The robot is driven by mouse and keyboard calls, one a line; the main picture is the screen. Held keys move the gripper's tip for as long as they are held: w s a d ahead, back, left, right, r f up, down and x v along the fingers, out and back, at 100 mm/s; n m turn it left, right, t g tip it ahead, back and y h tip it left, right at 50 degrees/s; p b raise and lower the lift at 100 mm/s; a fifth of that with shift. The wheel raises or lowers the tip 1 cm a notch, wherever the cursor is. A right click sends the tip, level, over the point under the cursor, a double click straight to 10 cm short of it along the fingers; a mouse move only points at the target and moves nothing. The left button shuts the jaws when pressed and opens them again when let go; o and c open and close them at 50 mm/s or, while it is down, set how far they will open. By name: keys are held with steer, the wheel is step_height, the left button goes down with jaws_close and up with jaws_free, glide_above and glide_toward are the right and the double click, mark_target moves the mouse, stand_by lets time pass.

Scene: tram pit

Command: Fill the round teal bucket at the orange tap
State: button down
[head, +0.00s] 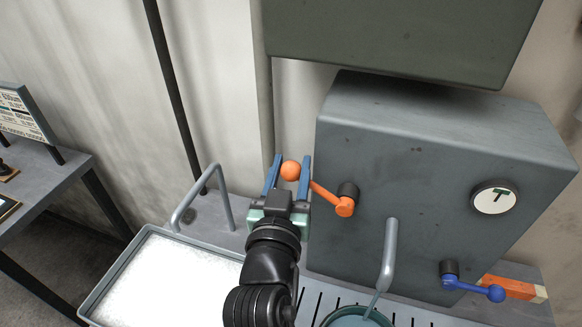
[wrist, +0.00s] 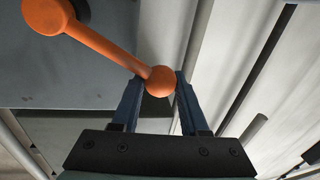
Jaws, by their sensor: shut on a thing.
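The orange tap lever (head: 328,194) sits on the left of the grey cabinet's front. It points up and left from its dark hub and ends in a round knob. My gripper (head: 290,169) is shut on that knob, with a blue finger on each side. In the wrist view the orange lever (wrist: 112,52) runs down to the knob between my fingertips (wrist: 159,82). The teal bucket (head: 352,321) is at the bottom edge of the head view, partly cut off. A grey spout (head: 389,252) is above it, and a thin streak like water runs from it into the bucket.
A blue lever (head: 476,286) and a round gauge (head: 495,199) are on the cabinet (head: 430,150) to the right. An orange and white block (head: 515,288) lies beside it. A basin with white contents (head: 170,280) and another grey spout (head: 190,190) stand left of my arm.

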steer(key=shift+f, duration=0.35)
steer(key=f+n, duration=0.1)
steer(key=n, duration=0.1)
steer(key=a+f+n+b, duration=0.1)
steer(key=f, duration=0.1)
steer(key=shift+w+a+f+n+g, duration=0.1)
steer(key=shift+w+f+n+g, duration=0.15)
steer(key=shift+n+g, duration=0.15)
steer(key=shift+c, duration=2.2)
jaws_free()
steer(key=shift+r, duration=0.15)
steer(key=shift+s+r, duration=0.1)
steer(key=shift+s+a+r+b, duration=0.1)
steer(key=shift+s+a+b, duration=0.45)
steer(key=shift+s, duration=1.55)
steer(key=shift+s+a+r+b, duration=0.15)
steer(key=shift+s+b, duration=0.85)
steer(key=shift+s, duration=1.15)
steer(key=shift+s+a+r+b, duration=0.1)
steer(key=shift+s+a+b, duration=0.45)
steer(key=shift+s, duration=1.55)
